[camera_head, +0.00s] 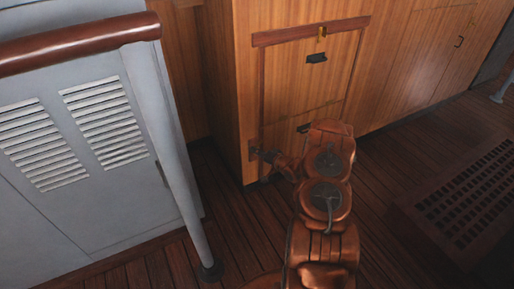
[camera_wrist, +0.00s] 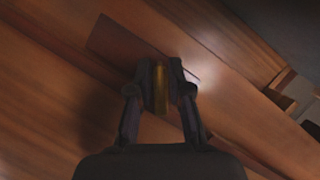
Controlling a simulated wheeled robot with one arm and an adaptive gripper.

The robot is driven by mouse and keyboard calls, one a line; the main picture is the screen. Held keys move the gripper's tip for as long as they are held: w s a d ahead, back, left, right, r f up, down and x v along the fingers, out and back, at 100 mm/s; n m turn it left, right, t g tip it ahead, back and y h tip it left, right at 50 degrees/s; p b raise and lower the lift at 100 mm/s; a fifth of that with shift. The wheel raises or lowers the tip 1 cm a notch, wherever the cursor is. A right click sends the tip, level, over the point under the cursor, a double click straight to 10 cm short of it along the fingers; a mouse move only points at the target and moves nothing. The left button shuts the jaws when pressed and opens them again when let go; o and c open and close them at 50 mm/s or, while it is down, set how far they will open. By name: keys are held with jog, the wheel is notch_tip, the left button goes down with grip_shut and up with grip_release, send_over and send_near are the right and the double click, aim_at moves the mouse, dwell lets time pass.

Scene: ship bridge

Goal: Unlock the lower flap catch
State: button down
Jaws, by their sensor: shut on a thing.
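The brass catch (camera_wrist: 160,94) stands between the two dark fingers of my gripper (camera_wrist: 161,70) in the wrist view. The gripper is shut on it, one finger on each side. Behind it lies a darker wooden strip (camera_wrist: 112,42) on the lighter cabinet face. In the head view my gripper (camera_head: 262,154) is low at the cabinet's left front corner, and it hides the catch there. The lower flap (camera_head: 284,131) is flush with the cabinet front, its dark handle (camera_head: 303,128) partly beside my arm.
The upper flap (camera_head: 285,75) has a black handle (camera_head: 316,58) and another brass catch (camera_head: 322,32) on its top strip. A grey louvred cabinet (camera_head: 90,170) with a post (camera_head: 165,130) and wooden rail (camera_head: 75,45) stands left. A floor grating (camera_head: 465,195) lies right.

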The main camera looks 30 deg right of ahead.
jog(key=shift+r+n+g+h+p, duration=0.15)
jog(key=shift+n+g+h+p, duration=0.15)
jog(key=shift+n+h+p, duration=1)
jog(key=shift+n+p, duration=0.25)
jog(key=shift+n, duration=0.45)
jog(key=n+g+h+p, duration=0.1)
jog(key=n+h+p, duration=0.1)
jog(key=n, duration=0.1)
jog(key=shift+n, duration=0.3)
jog(key=c, duration=1.3)
grip_release()
jog(key=shift+s, duration=0.1)
